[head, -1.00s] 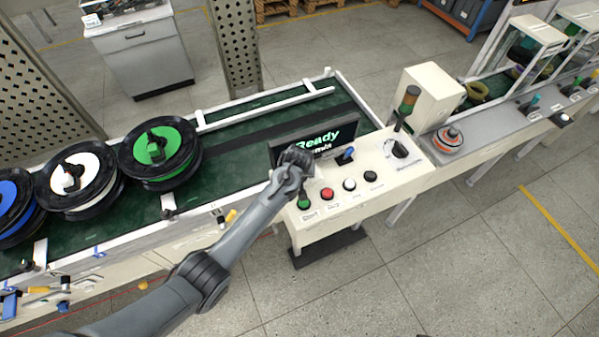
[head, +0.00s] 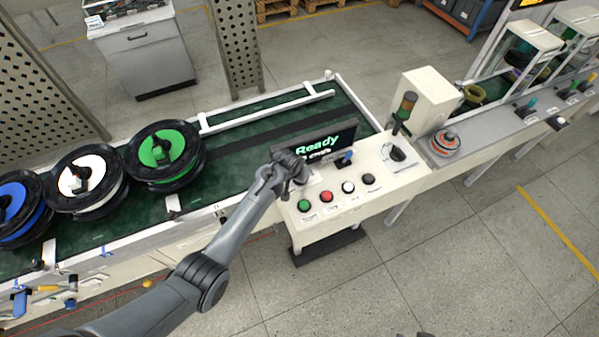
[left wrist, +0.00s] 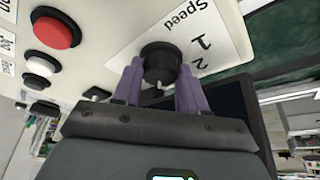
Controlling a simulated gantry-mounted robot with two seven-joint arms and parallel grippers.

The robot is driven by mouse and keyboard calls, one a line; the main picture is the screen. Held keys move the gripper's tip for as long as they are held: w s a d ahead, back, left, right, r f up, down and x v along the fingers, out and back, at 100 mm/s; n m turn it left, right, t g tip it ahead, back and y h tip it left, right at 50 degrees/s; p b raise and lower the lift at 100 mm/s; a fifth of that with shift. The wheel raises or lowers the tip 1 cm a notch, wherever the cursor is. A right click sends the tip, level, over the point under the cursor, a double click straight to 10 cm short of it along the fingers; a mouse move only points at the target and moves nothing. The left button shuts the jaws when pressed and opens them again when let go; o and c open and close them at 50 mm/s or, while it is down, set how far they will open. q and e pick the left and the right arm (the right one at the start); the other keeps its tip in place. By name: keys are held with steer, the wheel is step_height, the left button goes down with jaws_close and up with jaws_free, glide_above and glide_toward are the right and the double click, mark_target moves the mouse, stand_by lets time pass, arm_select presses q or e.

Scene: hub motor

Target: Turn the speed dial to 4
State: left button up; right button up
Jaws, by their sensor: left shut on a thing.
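The speed dial (left wrist: 160,64) is a black round knob on a white plate (left wrist: 128,45) printed "Speed", with the numbers 1 and 2 visible beside it in the left wrist view. Any other numbers are hidden. My left gripper (left wrist: 158,84) is shut on the dial, with a purple finger on each side. A small pale mark shows on the knob's near side; I cannot tell which number it points at. In the head view my left gripper (head: 291,168) is at the control panel (head: 330,217) and covers the dial. My right gripper is not recognisable in view.
A screen (head: 333,137) reading "Ready" stands behind the gripper. Green (head: 304,205), red (head: 327,196), white (head: 348,187) and black (head: 368,179) buttons line the panel. Spools (head: 162,151) stand on the conveyor.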

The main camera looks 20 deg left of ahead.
arm_select(q)
steer(key=o, duration=1.1)
steer(key=shift+c, duration=0.2)
